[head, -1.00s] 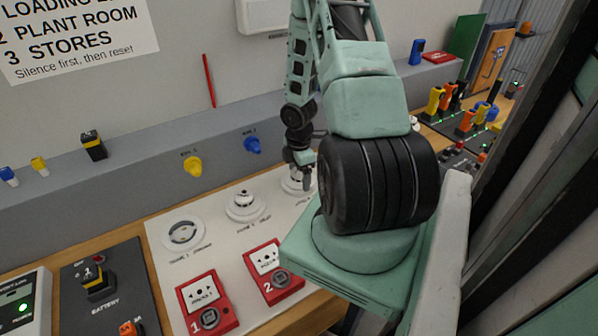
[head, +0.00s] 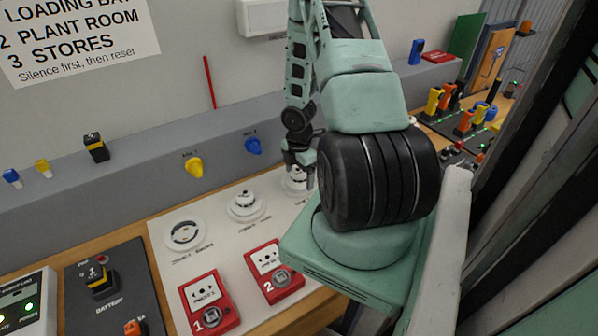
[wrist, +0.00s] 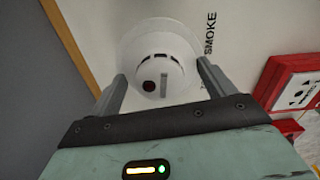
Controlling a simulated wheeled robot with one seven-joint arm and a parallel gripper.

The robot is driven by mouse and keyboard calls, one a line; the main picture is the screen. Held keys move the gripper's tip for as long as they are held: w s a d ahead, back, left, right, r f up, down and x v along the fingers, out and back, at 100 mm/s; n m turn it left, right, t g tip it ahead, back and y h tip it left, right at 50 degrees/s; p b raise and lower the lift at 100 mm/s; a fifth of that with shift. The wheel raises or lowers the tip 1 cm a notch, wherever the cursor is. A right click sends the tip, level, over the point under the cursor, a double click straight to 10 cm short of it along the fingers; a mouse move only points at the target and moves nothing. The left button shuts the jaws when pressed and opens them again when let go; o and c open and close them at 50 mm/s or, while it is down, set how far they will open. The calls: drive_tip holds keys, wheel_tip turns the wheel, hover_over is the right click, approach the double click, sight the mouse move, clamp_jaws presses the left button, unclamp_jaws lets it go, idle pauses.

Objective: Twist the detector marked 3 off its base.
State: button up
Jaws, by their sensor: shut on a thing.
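The far right detector (head: 296,183) on the white board is a white round smoke detector on a white base, partly hidden by my gripper (head: 298,176). I cannot read a 3 on it. In the wrist view the detector (wrist: 160,62) shows a dark red spot and slots, with the word SMOKE on the board to its right. My gripper (wrist: 160,76) has one finger on each side of it and is shut on it. The detector sits on its base (wrist: 130,42), apparently level.
To the left on the board (head: 215,260) are a middle detector (head: 245,204) and a white ring-shaped unit (head: 184,234). Red call points 1 (head: 208,300) and 2 (head: 273,270) stand in front. A grey ledge (head: 120,205) with knobs runs behind.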

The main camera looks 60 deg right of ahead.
drive_tip(key=shift+r+n+p, duration=0.1)
drive_tip(key=shift+n+p, duration=0.25)
drive_tip(key=shift+n, duration=0.35)
drive_tip(key=shift+n, duration=0.5)
drive_tip(key=shift+r+p, duration=2.95)
drive_tip(key=shift+p, duration=0.45)
